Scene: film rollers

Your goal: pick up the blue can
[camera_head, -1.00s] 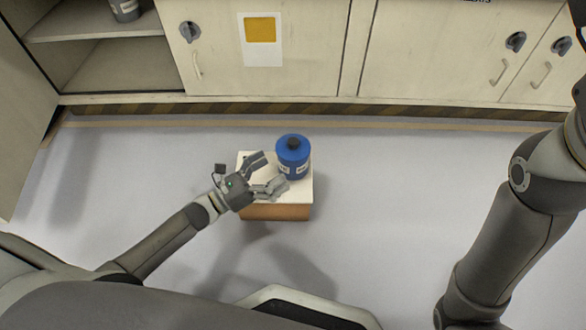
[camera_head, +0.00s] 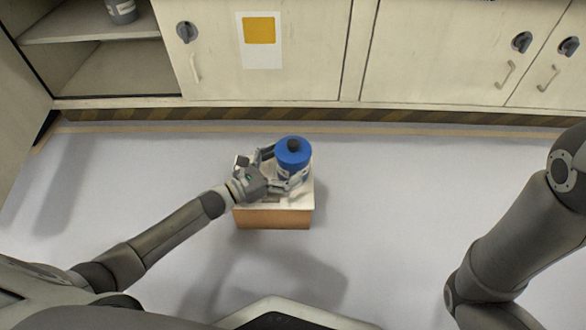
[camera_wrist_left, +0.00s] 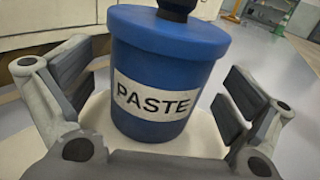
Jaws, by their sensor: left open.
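The blue can (camera_head: 293,153) has a dark knob on top and stands upright on a small box-like stand (camera_head: 272,217) with a white top and brown side. In the left wrist view the can (camera_wrist_left: 168,62) shows a white label reading "PASTE". My left gripper (camera_head: 279,165) is open, with one finger on each side of the can. In the left wrist view a gap shows between each finger pad and the can. The can's far side is hidden. My right arm shows at the right of the head view, but its gripper is out of frame.
Pale cabinets (camera_head: 300,60) line the back, above a striped kick strip (camera_head: 400,114). An open shelf (camera_head: 90,26) at top left holds a grey can (camera_head: 122,11). The grey floor (camera_head: 400,190) around the stand is clear.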

